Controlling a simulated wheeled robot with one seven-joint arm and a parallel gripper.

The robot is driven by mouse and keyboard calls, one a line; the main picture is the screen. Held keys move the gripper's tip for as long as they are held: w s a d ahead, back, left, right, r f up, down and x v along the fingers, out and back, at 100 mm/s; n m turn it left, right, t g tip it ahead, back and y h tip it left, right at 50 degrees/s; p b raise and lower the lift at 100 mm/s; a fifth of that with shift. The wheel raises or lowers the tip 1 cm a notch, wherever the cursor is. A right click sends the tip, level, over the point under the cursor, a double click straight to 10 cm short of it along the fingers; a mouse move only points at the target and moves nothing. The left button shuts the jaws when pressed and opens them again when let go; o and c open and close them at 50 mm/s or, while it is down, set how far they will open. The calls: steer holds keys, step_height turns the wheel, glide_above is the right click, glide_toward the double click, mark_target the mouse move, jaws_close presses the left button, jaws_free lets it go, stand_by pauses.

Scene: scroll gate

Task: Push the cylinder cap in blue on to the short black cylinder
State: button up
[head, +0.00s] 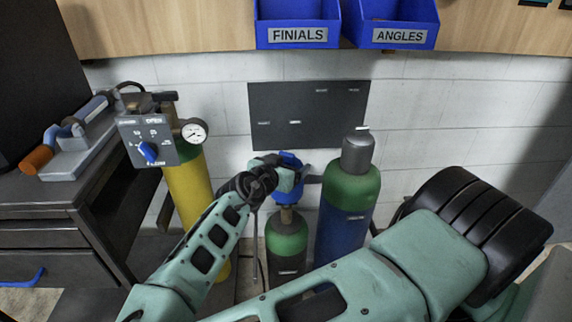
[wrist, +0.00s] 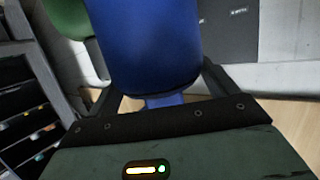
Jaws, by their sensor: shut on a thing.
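The blue cylinder cap (head: 291,160) is in my gripper (head: 297,178) in the head view, directly above the short black cylinder (head: 287,262). That cylinder stands upright with a green shoulder and a brown neck. My gripper partly covers the cap, and I cannot tell whether the cap's lower edge touches the neck or sits around it. In the wrist view the cap (wrist: 145,45) fills the upper middle, and my gripper's fingers (wrist: 163,97) are shut on its narrow blue part. The short cylinder's neck is hidden there.
A tall blue cylinder (head: 342,235) with a green shoulder and grey cap stands close on the right. A yellow cylinder (head: 190,185) with a gauge (head: 194,132) stands left, beside a dark drawer cabinet (head: 45,225). Blue bins (head: 298,36) hang above. A wall is close behind.

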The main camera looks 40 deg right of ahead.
steer(key=shift+f, duration=0.25)
steer(key=shift+f+b, duration=0.35)
steer(key=shift+b, duration=0.2)
steer(key=shift+f+b, duration=4.2)
steer(key=shift+f, duration=0.15)
steer(key=shift+f+b, duration=0.3)
steer(key=shift+f, duration=0.05)
steer(key=shift+f+b, duration=0.7)
steer(key=shift+b, duration=0.05)
stand_by(1.1)
steer(key=o, duration=0.9)
